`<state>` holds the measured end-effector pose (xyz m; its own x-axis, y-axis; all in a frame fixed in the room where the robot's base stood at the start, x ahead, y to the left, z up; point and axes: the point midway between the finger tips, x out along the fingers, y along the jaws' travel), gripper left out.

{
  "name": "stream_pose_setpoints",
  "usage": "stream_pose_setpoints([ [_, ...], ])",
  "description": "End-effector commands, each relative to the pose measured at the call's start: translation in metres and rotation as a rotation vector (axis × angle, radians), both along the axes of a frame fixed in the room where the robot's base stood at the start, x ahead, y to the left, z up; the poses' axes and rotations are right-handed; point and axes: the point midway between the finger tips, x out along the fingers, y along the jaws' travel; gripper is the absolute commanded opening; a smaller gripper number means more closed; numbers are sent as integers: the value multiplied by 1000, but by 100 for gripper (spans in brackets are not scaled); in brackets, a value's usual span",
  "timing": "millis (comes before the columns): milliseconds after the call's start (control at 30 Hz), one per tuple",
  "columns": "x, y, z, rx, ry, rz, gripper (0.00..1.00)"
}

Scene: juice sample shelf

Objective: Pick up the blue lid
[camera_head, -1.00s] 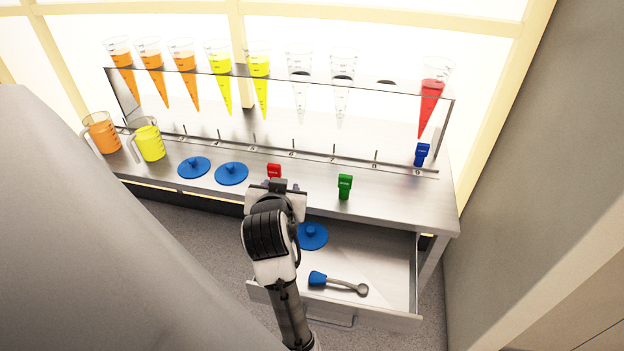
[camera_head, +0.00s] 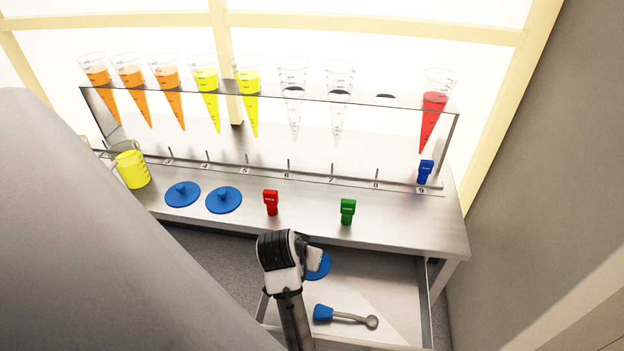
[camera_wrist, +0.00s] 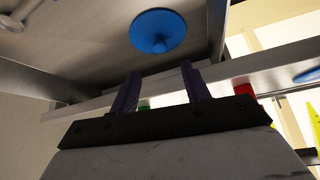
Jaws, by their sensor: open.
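A round blue lid with a knob lies in the open drawer; in the head view this lid (camera_head: 319,266) is partly hidden behind my wrist, and it shows whole in the wrist view (camera_wrist: 158,31). Two more blue lids, a left one (camera_head: 182,194) and a right one (camera_head: 223,200), lie on the counter. My gripper (camera_wrist: 160,82) is open and empty, its two dark fingers apart and pointing toward the drawer lid without touching it. In the head view the fingers are hidden.
The drawer (camera_head: 395,300) also holds a blue-handled scoop (camera_head: 345,317). A red clip (camera_head: 271,202) and a green clip (camera_head: 347,211) stand on the counter (camera_head: 420,225) above. A yellow jug (camera_head: 132,168) stands at left. Cones of juice hang in the rack behind.

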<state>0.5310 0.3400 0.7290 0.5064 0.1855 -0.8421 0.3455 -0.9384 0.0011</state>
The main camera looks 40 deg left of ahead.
Motion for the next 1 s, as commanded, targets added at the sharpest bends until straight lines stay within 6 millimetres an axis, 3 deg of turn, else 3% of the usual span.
stream_pose_setpoints([
  [100, 10, 3, -18, -2, 1, 0, 47],
  [367, 20, 7, -35, -1, 1, 1, 47],
  [700, 42, 15, -72, 1, 0, 1, 47],
  [967, 43, 16, -75, 2, -1, 1, 47],
  [1000, 43, 16, -75, 2, -1, 1, 42],
])
